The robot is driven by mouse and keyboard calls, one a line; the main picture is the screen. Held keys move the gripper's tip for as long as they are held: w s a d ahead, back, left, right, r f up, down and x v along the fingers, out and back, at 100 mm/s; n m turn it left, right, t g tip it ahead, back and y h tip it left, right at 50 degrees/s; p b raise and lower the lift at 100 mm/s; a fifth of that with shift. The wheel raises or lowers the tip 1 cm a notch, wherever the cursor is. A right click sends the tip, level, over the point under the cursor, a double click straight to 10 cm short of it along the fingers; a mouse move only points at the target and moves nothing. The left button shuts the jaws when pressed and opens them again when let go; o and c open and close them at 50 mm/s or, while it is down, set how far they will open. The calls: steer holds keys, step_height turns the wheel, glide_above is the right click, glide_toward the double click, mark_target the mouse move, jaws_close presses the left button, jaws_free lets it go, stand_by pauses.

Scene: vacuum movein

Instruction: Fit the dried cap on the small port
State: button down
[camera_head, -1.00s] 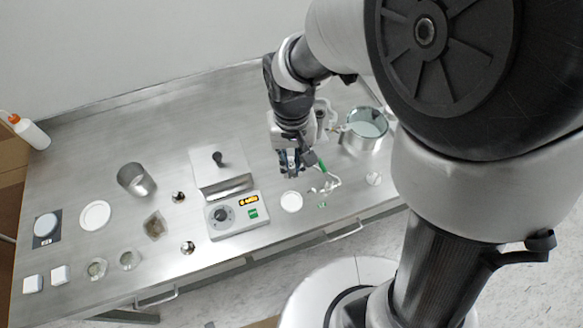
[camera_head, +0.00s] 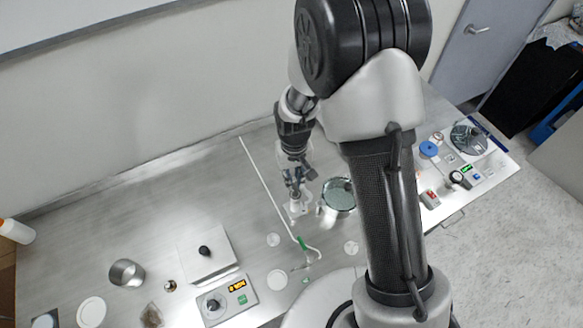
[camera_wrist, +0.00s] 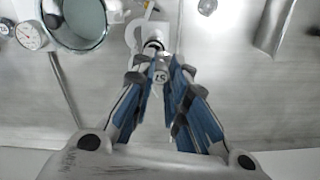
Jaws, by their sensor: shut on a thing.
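My gripper (camera_wrist: 160,64) has blue-padded fingers, closed on a small grey piece (camera_wrist: 161,75) with dark marking, which looks like the cap. Just beyond the fingertips in the wrist view, a white fitting (camera_wrist: 133,36) stands beside a round vessel, with a metal end (camera_wrist: 152,46) close to the held piece. The fingers partly hide this spot, and I cannot tell whether piece and fitting touch. In the head view my gripper (camera_head: 295,186) is above the bench, left of the glass-topped vessel (camera_head: 339,194). A white part (camera_head: 297,208) shows just below it.
The wrist view shows a round gauge (camera_wrist: 30,36) left of the vessel (camera_wrist: 74,18). A thin hose with a green valve (camera_head: 302,243) lies in front. A balance-like box (camera_head: 205,254) and control unit (camera_head: 227,299) stand left. Instruments (camera_head: 462,165) stand right; the bench's back left is clear.

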steer(key=shift+w+d, duration=0.25)
steer(key=shift+w, duration=0.15)
steer(key=shift+w+d+f, duration=0.1)
steer(key=shift+w+f, duration=0.1)
steer(key=shift+f, duration=0.1)
steer(key=shift+s+f+b, duration=0.15)
steer(key=shift+f+b, duration=0.2)
steer(key=shift+f, duration=0.35)
steer(key=shift+f+b, duration=1.6)
steer(key=shift+f, duration=0.75)
steer(key=shift+f+b, duration=0.55)
steer(key=shift+b, duration=0.2)
steer(key=c, duration=1.5)
jaws_free()
steer(key=shift+r, duration=0.1)
